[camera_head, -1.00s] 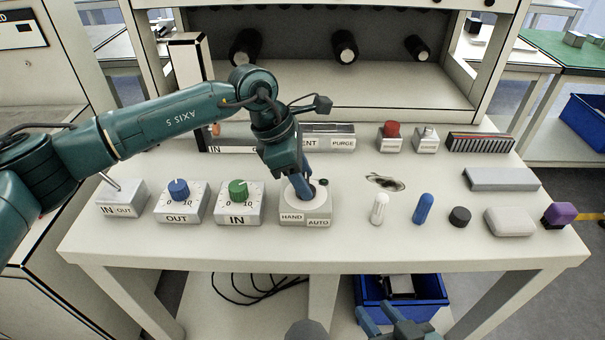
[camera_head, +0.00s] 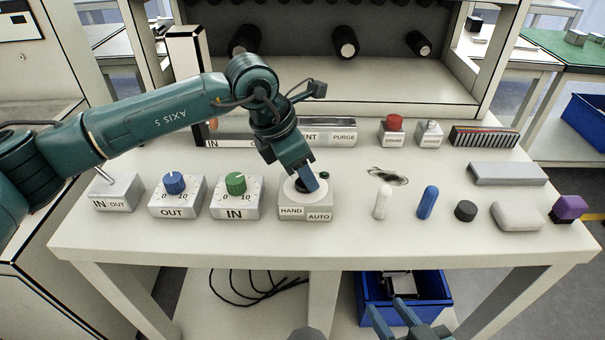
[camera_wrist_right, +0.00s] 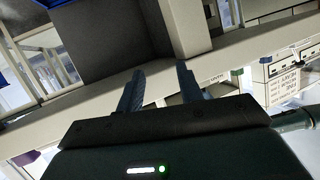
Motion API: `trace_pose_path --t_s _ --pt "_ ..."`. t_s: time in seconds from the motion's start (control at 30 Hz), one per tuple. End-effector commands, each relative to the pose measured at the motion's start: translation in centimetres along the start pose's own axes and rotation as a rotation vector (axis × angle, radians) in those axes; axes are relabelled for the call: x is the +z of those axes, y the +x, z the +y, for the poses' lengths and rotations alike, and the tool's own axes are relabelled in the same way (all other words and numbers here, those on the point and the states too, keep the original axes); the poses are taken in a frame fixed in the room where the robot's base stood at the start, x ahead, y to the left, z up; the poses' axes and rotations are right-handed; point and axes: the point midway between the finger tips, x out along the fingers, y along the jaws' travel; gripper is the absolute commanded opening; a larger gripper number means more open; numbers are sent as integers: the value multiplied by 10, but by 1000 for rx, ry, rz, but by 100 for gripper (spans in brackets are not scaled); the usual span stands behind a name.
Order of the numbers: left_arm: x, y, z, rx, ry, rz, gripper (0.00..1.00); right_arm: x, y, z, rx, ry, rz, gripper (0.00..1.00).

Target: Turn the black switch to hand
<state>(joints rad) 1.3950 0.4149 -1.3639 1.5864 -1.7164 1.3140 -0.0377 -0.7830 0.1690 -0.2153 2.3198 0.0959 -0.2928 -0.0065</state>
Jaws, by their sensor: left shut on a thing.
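The black switch (camera_head: 302,187) sits on a pale round plate on a grey box (camera_head: 291,202) with HAND and AUTO labels at its front. My left gripper (camera_head: 309,186) reaches down onto it from above and is shut on it; the blue fingers hide much of the switch, so I cannot read its pointer. My right gripper (camera_head: 394,316) is at the bottom of the head view, in front of the table edge. In the right wrist view its two fingers (camera_wrist_right: 160,88) are apart with nothing between them.
Left of the switch box stand the IN dial (camera_head: 236,198), the OUT dial (camera_head: 176,198) and an IN/OUT lever box (camera_head: 118,193). To the right lie a white peg (camera_head: 382,203), a blue peg (camera_head: 427,203) and a black cap (camera_head: 465,211). A blue bin (camera_head: 372,310) is below the table.

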Motion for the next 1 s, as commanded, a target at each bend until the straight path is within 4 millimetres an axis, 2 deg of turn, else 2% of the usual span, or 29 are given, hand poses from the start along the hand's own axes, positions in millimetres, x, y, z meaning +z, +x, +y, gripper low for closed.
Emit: trace_pose_path --t_s 0.03,0.37,0.53,0.7,1.0 --pt "-1 4 0 18 -34 -2 21 4 0 1 2 -5 11 36" --pt "-1 3 -2 108 -254 -1 21 2 -13 7 17 -46 73 36" --pt "0 2 -2 137 -325 -1 21 16 -6 4 3 -69 43 36" --pt "0 1 -2 152 -365 0 21 16 2 0 -10 -84 45 36" --pt "1 0 -2 157 -382 1 21 18 4 0 -11 -88 42 36"
